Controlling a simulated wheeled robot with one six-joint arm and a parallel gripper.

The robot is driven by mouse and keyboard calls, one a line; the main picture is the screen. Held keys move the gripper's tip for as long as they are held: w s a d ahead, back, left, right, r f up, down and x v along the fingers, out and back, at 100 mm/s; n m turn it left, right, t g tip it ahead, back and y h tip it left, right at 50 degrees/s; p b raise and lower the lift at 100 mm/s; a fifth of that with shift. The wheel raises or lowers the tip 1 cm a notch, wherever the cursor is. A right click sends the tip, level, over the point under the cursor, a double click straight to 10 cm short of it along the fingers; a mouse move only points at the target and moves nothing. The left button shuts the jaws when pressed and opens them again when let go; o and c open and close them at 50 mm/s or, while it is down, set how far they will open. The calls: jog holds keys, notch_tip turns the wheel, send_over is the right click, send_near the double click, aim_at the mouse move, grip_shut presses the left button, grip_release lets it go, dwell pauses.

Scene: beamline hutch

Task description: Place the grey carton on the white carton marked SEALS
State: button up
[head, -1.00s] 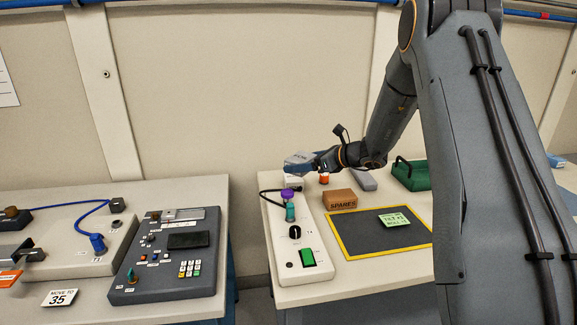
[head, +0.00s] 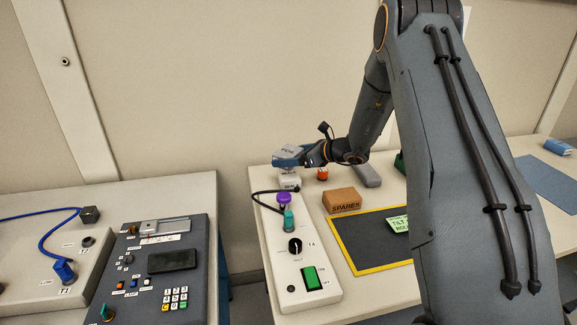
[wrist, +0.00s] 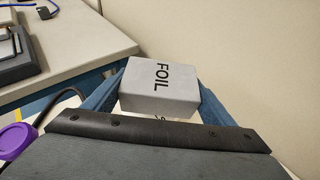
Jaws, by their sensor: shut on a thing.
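The grey carton (head: 292,150), marked FOIL, is in my gripper (head: 290,161). In the wrist view the grey carton (wrist: 160,87) sits between the two blue fingers, which are shut on its sides. The white carton (head: 289,183) stands on the right bench, directly below the grey carton in the head view. Its print is too small to read there. In the wrist view a pale surface with part of a dark letter shows just under the grey carton. I cannot tell whether the two cartons touch.
An orange-capped item (head: 322,174) and a brown SPARES carton (head: 342,201) stand to the right of the white carton. A panel with a purple knob (head: 284,198) lies in front. A yellow-edged dark mat (head: 362,243) is nearer. A wall is close behind.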

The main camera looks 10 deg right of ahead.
aim_at(289, 173)
jog(key=shift+f+p, duration=0.45)
jog(key=shift+f, duration=1.55)
jog(key=shift+f, duration=0.1)
jog(key=shift+f, duration=0.15)
jog(key=o, duration=1.1)
jog(key=shift+r, duration=0.25)
jog(key=b+v, duration=0.3)
jog(key=v, duration=0.9)
